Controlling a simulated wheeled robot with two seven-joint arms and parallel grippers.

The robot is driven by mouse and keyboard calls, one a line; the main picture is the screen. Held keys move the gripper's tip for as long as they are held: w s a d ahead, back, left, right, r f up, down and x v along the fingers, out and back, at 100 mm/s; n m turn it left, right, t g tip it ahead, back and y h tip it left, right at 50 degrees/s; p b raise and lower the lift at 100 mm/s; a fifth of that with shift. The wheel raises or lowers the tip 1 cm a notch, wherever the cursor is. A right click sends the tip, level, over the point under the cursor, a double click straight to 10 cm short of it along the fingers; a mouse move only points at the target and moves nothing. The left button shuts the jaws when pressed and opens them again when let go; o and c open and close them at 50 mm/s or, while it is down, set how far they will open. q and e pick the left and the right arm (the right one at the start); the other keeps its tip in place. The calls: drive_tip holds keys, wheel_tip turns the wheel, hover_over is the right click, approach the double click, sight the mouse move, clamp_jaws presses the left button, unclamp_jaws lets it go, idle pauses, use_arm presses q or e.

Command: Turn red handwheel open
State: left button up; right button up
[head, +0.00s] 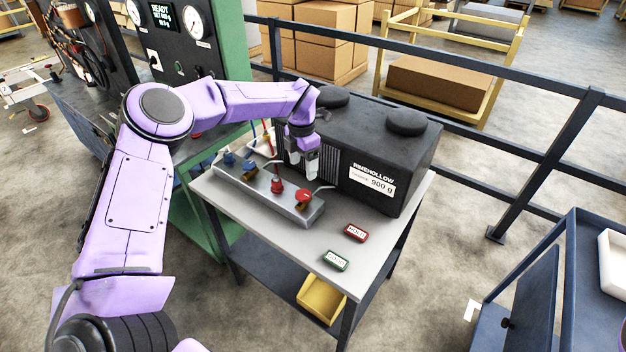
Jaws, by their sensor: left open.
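A grey valve manifold (262,198) lies on the trolley top. A round red handwheel (303,195) sits at its near right end. A second red fitting (277,185) stands just left of it. Two blue fittings, one (229,158) and another (249,165), are at the far left end. My left gripper (303,163) is open and empty, pointing down above and behind the red fittings, in front of the black box. It looks apart from the red handwheel; its exact height is hard to tell. My right gripper is out of view.
A black box (393,150) labelled 900 g stands behind the manifold on the trolley (300,250). A red tag (355,233) and a green tag (336,261) lie on the trolley's near right. A green gauge cabinet (228,60) is left; a dark railing (540,180) runs behind.

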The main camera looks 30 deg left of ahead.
use_arm(q)
drive_tip(key=p, duration=0.2)
hover_over(303, 194)
wheel_tip(303, 194, down, 5)
drive_tip(key=shift+s, duration=0.1)
drive_tip(key=f, duration=0.1)
drive_tip(key=f+p, duration=0.1)
drive_tip(key=f, duration=0.3)
drive_tip(key=shift+w+p, duration=0.3)
drive_tip(key=shift+w, duration=0.05)
drive_tip(key=shift+s, duration=0.15)
drive_tip(key=shift+c, duration=0.2)
drive_tip(key=c, duration=1)
